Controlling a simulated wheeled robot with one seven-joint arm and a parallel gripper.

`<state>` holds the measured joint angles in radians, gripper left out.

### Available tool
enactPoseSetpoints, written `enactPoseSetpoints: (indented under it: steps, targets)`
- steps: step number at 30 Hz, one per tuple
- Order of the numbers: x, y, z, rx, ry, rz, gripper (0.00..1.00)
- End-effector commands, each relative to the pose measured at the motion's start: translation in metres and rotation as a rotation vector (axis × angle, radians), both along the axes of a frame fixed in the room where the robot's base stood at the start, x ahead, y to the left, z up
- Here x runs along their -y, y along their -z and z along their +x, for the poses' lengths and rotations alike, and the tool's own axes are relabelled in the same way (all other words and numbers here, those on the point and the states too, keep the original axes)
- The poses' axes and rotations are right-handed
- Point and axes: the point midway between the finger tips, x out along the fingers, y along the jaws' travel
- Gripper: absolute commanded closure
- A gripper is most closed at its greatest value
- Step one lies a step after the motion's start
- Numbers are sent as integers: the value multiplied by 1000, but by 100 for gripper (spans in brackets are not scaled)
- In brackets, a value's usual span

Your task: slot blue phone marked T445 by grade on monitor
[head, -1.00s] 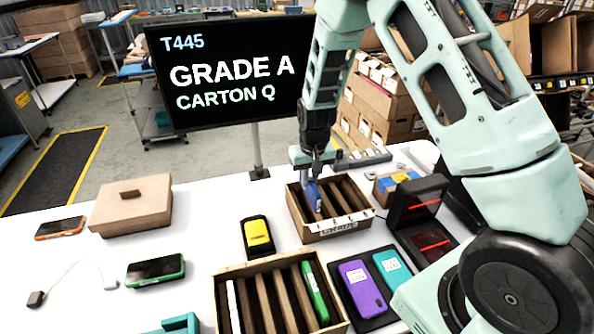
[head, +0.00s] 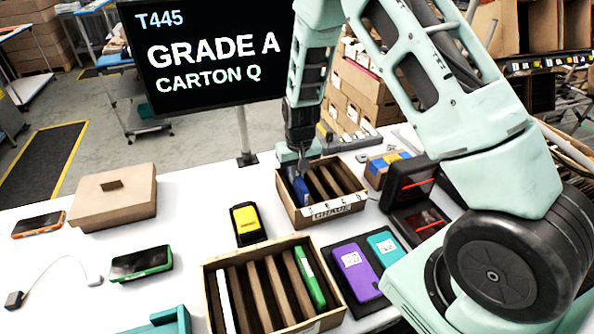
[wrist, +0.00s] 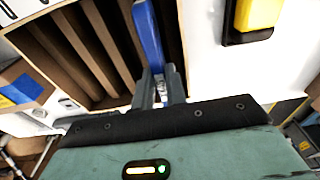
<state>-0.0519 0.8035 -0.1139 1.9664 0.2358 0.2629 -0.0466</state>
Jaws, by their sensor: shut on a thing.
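The monitor (head: 205,55) reads T445, GRADE A, CARTON Q. My gripper (head: 301,168) is shut on the blue phone (head: 301,188) above the far divided carton (head: 318,213). The phone stands on edge, its lower part inside the leftmost slot in the head view. In the wrist view the blue phone (wrist: 149,35) stands between my fingers (wrist: 160,88), beside the carton's brown dividers (wrist: 88,40). The other slots of this carton look empty. Letter tags run along its front rim, too small to read surely. I cannot tell whether the phone touches the slot floor.
A nearer divided carton (head: 222,330) holds a white phone (head: 226,300) and a green phone (head: 309,278). Purple (head: 355,268) and teal (head: 384,246) phones lie on a dark tray.

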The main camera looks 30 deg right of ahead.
Motion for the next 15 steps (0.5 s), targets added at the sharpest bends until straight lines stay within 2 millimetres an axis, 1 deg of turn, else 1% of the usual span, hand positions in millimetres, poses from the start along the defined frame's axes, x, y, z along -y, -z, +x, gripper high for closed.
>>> enactPoseSetpoints:
  steps: [1, 3, 15]
  targets:
    - [0, 6, 0, 0, 0, 0, 100]
    - [0, 11, 0, 0, 0, 0, 100]
    - [0, 35, 0, 1, -1, 0, 100]
